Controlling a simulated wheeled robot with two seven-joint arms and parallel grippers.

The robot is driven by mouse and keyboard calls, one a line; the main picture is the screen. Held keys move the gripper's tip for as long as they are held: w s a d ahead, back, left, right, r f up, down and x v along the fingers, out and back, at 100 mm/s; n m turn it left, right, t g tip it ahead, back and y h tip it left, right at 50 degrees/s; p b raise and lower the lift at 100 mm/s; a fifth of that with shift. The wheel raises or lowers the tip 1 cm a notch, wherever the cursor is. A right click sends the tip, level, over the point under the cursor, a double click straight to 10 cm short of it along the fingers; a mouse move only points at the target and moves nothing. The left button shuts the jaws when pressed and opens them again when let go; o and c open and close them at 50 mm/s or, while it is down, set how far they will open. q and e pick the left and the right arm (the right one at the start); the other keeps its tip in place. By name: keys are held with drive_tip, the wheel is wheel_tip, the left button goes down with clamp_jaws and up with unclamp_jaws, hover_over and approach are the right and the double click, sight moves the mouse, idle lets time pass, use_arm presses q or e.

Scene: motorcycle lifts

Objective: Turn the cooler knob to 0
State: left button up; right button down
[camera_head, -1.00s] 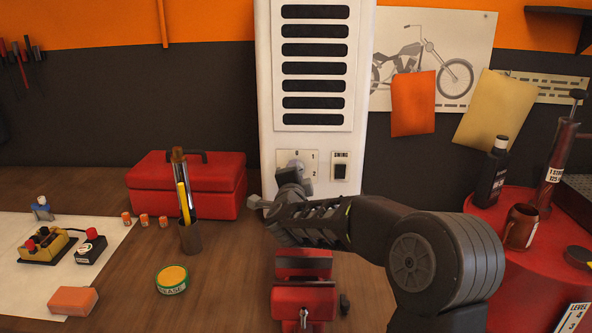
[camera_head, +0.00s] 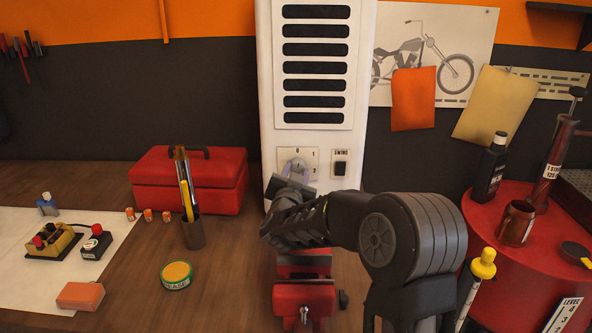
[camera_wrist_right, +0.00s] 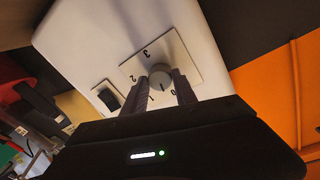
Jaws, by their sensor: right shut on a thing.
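The cooler (camera_head: 368,60) is a tall white unit against the wall. Its grey round knob (camera_head: 297,166) sits on a square dial plate low on the front; the knob also shows in the right wrist view (camera_wrist_right: 160,76). There the plate carries the numbers 0 to 3, and the knob's dark mark points between 1 and 0. My right gripper (camera_wrist_right: 164,84) is shut on the knob, one finger on each side; in the head view the gripper (camera_head: 296,180) partly covers the plate's lower part. My left gripper is not in view.
A SWING switch (camera_head: 340,168) is right of the dial. A red vise (camera_head: 304,296) stands below my right arm. A red toolbox (camera_head: 190,182) and a pen cup (camera_head: 193,232) stand to the left. A red drum (camera_head: 500,240) with bottle and mug is at right.

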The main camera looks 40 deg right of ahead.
drive_tip(key=shift+n, duration=1.1)
drive_tip(key=c, duration=1)
unclamp_jaws()
wheel_tip(320, 180, up, 10)
drive_tip(key=shift+f, duration=0.1)
